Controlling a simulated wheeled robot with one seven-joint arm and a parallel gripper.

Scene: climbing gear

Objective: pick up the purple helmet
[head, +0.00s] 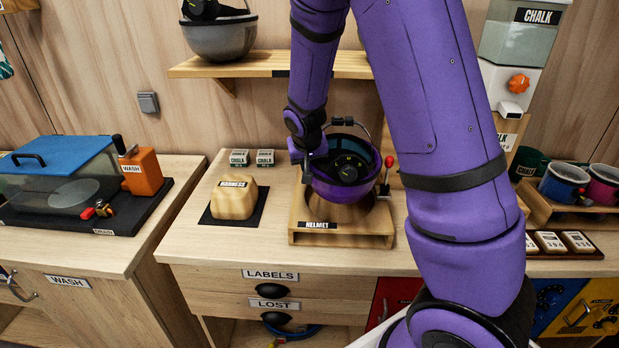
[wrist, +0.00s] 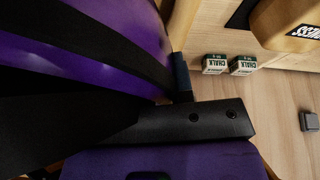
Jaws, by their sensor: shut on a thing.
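The purple helmet (head: 340,190) is upside down, with its dark padded inside facing up, at the wooden stand labelled HELMET (head: 371,240). My gripper (head: 312,171) is at the helmet's left rim and is shut on it; my wrist partly covers this spot. In the wrist view the helmet's purple shell (wrist: 110,25) with dark straps fills the upper left, against a black finger (wrist: 190,122). I cannot tell whether the helmet touches the stand's rounded cradle below it.
A wooden block labelled HARNESS (head: 234,199) sits on a dark mat to the left. Two small chalk boxes (head: 265,157) stand behind it. A red-knobbed lever (head: 387,175) is close to the helmet's right side. A shelf (head: 270,65) with a grey helmet (head: 222,38) is above.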

